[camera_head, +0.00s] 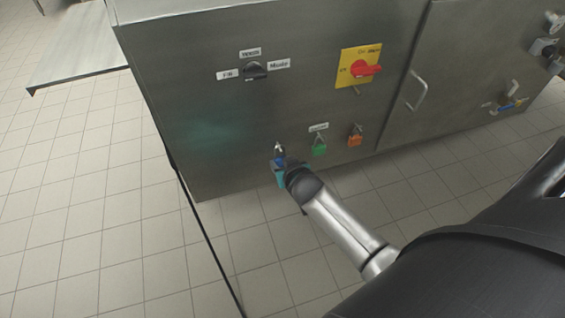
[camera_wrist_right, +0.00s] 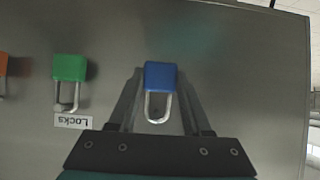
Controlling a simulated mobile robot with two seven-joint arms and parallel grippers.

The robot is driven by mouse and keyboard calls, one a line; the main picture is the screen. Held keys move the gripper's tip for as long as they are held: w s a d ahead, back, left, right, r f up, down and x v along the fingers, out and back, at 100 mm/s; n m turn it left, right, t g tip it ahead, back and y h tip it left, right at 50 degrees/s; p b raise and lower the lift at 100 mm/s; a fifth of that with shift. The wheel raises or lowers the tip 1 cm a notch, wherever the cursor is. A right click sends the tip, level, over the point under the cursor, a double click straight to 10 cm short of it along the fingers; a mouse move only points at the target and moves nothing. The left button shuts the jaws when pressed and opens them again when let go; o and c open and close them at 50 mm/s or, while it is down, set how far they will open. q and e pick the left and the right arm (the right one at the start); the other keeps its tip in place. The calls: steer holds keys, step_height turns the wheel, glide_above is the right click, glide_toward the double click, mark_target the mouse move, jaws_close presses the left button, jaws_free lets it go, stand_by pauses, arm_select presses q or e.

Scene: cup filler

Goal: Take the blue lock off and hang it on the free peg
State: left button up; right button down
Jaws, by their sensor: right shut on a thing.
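The blue lock (camera_head: 280,159) is at the lower left of the row of locks on the grey cabinet front. My right gripper (camera_head: 281,163) is shut on it. In the right wrist view, the blue lock (camera_wrist_right: 160,76) sits between the two fingers, its shackle pointing to the bottom of that picture. A peg at the blue lock cannot be made out, so I cannot tell whether the shackle is around one. To its right hang a green lock (camera_head: 319,149) and an orange lock (camera_head: 355,140). My left gripper is out of view.
A small "Locks" label (camera_wrist_right: 73,121) is above the green lock. Higher on the cabinet (camera_head: 210,130) are a black selector switch (camera_head: 255,70) and a red rotary handle (camera_head: 367,69) on a yellow plate. A door handle (camera_head: 417,91) stands out to the right.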

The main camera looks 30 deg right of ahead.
steer(key=shift+c, duration=1.3)
jaws_free()
steer(key=shift+s, duration=0.15)
steer(key=shift+s+a+r+p, duration=0.15)
steer(key=shift+s+r+p, duration=0.2)
steer(key=shift+r+p, duration=0.05)
arm_select(q)
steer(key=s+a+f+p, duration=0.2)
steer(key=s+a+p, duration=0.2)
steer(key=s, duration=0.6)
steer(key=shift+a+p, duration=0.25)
steer(key=shift+p, duration=0.95)
arm_select(e)
steer(key=v, duration=1.4)
steer(key=shift+s+f, duration=0.1)
